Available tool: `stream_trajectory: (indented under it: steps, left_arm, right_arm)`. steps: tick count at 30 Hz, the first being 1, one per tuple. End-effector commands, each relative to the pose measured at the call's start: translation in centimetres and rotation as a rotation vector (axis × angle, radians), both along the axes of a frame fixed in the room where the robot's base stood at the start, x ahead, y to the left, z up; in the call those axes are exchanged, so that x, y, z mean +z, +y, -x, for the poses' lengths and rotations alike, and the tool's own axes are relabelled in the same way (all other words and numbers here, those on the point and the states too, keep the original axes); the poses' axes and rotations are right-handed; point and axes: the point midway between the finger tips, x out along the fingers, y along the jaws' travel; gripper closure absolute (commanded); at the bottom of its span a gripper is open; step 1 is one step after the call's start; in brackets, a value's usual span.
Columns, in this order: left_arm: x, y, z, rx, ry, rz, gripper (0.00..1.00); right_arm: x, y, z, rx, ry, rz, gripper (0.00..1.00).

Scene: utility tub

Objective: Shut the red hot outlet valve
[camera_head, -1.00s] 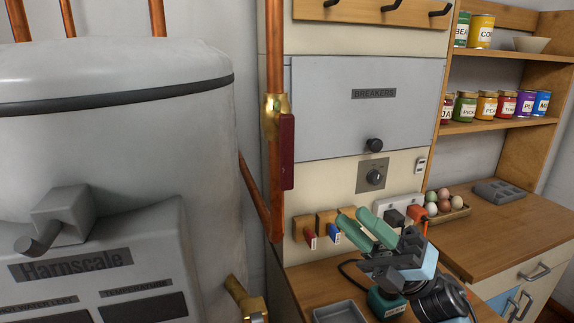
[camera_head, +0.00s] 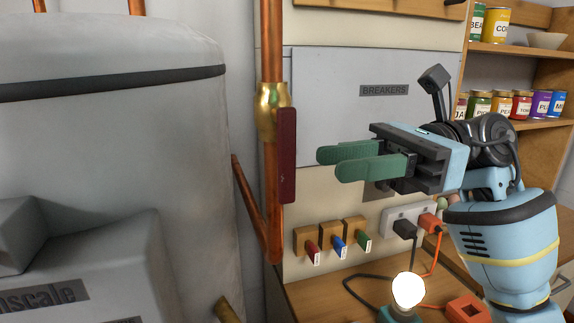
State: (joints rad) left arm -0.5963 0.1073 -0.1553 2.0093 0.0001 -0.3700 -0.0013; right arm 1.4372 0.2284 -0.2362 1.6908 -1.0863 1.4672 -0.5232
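The red hot outlet valve's dark red lever (camera_head: 287,160) hangs vertically, parallel to the copper pipe. Its brass body (camera_head: 271,108) sits on that pipe, left of the breaker panel. My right gripper (camera_head: 330,163) is to the right of the lever, with its green fingers pointing left toward it. The fingers look apart, with nothing between them. A gap shows between the fingertips and the lever. My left gripper is not in view.
The grey tank (camera_head: 110,130) fills the left side. The breaker panel (camera_head: 335,100) is behind my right gripper. Key tags (camera_head: 340,245) hang below, near a white socket strip (camera_head: 405,215) with plugs and cords. A lit bulb (camera_head: 408,290) stands on the counter.

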Motion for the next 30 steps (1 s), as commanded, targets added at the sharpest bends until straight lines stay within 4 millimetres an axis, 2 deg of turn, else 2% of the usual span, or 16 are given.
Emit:
stream_trajectory:
  steps: [13, 18, 26, 30]
  left_arm:
    - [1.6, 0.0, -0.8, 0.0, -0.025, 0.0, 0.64]
    - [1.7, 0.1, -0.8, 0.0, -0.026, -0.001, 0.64]
    - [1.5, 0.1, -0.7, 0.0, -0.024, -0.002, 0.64]
    - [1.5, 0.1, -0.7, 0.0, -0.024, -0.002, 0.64]
  right_arm:
    - [0.2, 5.8, 2.0, 0.002, 0.0, -0.002, 0.69]
    - [0.1, 6.7, 2.3, 0.001, 0.0, -0.001, 0.69]
    - [0.0, 6.8, 2.3, 0.0, 0.002, -0.002, 0.69]
    - [0.0, 6.8, 2.2, 0.0, 0.002, -0.002, 0.86]
